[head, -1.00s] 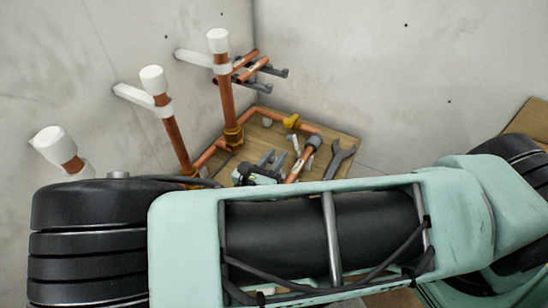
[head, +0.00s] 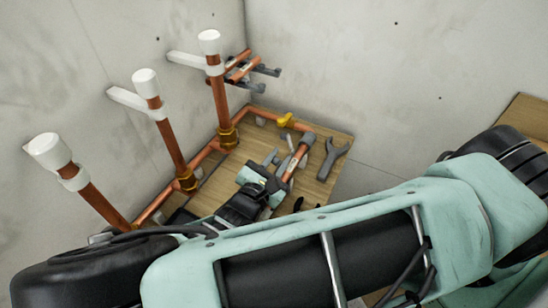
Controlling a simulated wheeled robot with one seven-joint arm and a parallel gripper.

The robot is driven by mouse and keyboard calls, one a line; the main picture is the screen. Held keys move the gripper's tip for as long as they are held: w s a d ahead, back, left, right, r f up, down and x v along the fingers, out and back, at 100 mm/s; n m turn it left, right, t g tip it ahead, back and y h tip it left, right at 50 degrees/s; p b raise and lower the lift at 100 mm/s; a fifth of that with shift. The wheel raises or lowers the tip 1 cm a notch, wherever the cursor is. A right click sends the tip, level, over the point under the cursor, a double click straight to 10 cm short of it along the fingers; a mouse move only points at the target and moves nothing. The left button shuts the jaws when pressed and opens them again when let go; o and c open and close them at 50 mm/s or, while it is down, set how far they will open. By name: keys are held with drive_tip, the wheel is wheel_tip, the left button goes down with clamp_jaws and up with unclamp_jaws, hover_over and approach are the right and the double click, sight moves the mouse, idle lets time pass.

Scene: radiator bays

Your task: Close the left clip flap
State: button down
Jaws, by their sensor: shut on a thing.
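My gripper (head: 272,157) reaches low over the wooden board, its dark wrist and mint body left of a short copper pipe with a grey end (head: 307,138). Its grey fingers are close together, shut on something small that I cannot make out. A slim pale upright piece (head: 291,142) stands beside the pipe, just past the fingertips; I cannot tell whether they touch it. No clip flap can be told for sure. White wall brackets (head: 186,60) hold upright copper pipes with white caps. My arm covers the front of the scene.
The wooden board (head: 322,183) lies in the corner. A grey wrench (head: 332,155) lies right of the pipe. A copper line with a yellow valve (head: 286,120) runs along the board's back and left. Grey brackets with copper pieces (head: 243,70) stick out from the wall.

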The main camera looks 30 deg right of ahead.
drive_tip(key=shift+s+d+m, duration=0.2)
drive_tip(key=shift+s+m, duration=0.1)
drive_tip(key=shift+m, duration=0.6)
drive_tip(key=shift+f, duration=0.1)
drive_tip(key=c, duration=1.4)
unclamp_jaws()
drive_tip(key=shift+o, duration=0.2)
drive_tip(key=shift+s, duration=0.1)
drive_tip(key=v, duration=1.7)
drive_tip(key=shift+b, duration=0.4)
drive_tip(key=shift+o, duration=0.2)
drive_tip(key=shift+a, duration=0.1)
